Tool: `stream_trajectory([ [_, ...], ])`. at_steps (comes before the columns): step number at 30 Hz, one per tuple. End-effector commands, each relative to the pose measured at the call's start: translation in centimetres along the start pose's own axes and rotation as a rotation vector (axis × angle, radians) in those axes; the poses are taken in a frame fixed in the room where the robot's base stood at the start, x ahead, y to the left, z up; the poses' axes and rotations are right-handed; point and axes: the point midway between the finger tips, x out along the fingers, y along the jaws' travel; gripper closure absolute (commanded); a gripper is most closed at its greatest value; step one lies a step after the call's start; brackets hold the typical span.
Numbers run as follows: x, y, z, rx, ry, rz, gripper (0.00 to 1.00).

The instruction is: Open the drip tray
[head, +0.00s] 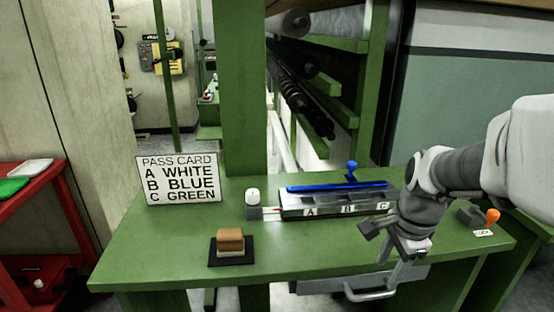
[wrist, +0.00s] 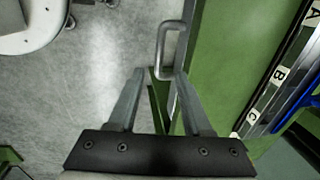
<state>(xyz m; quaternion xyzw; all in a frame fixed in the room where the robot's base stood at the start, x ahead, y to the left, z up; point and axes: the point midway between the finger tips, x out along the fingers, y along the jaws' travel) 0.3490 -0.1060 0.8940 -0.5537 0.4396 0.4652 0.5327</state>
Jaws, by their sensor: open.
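The drip tray (head: 325,286) is a grey drawer under the front edge of the green bench. It looks closed or nearly so; I cannot tell exactly. Its handle (head: 371,294) is a grey bar across the front. My gripper (head: 396,274) points down at the bench's front edge, just right of the handle, and hides part of the tray front. In the wrist view my gripper (wrist: 158,74) is open and empty. The handle (wrist: 162,48) lies ahead of the fingers, its near end between the fingertips in the picture. I cannot tell whether they touch.
On the green bench (head: 165,255) stand a pass card sign (head: 180,180), a brown-topped block (head: 230,241), a grey rack labelled A, B, C (head: 348,209) with a blue bar (head: 335,186), and an orange-knobbed lever (head: 492,217). A red cart (head: 45,212) is at left.

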Motion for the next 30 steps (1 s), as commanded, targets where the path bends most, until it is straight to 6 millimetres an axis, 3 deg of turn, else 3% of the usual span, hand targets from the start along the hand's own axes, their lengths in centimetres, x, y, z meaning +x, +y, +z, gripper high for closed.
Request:
stream_trajectory([
  [1, 1.7, 0.2, 0.0, -0.001, -0.001, 0.004, 0.50],
  [6, 5.2, 0.1, 0.0, -0.001, -0.001, 0.004, 0.50],
  [12, 8.0, 0.1, 0.0, 0.000, 0.000, 0.001, 0.50],
  [26, 9.0, 0.0, 0.0, -0.001, 0.001, -0.001, 0.50],
  [30, 9.0, 0.0, 0.0, -0.001, 0.001, -0.001, 0.76],
])
